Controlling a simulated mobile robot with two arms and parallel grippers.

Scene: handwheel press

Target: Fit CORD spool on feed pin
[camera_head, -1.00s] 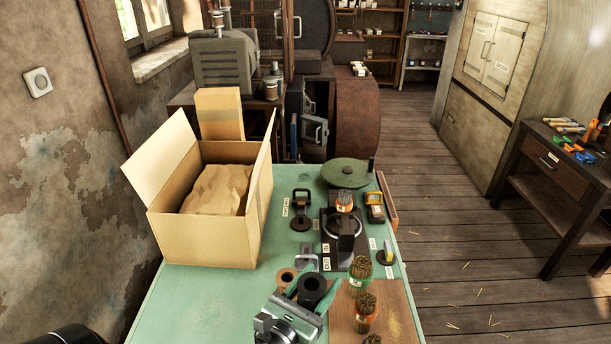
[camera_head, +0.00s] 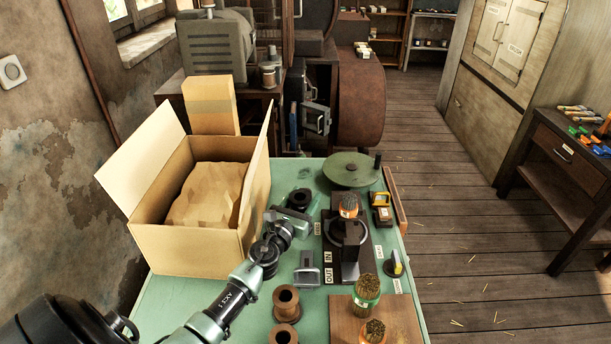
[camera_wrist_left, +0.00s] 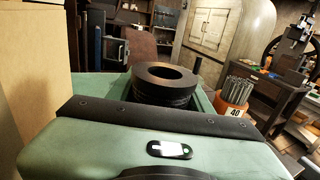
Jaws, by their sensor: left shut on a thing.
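A dark spool (camera_head: 300,197) is held in my left gripper (camera_head: 297,208) above the green bench, left of the press. In the left wrist view the spool (camera_wrist_left: 165,93) stands roughly upright between the fingers, its ring-shaped top and central hole visible. No lettering shows on it. The feed pin cannot be made out; the gripper and spool cover the spot where a black stand was seen. Whether the spool is around a pin cannot be told. Two brown spools (camera_head: 286,303) stand at the front of the bench. My right gripper is not in view.
An open cardboard box (camera_head: 190,250) stands close left of my left arm. A grey bracket (camera_head: 307,271) and bundle-filled jars (camera_head: 366,293) stand nearer the front.

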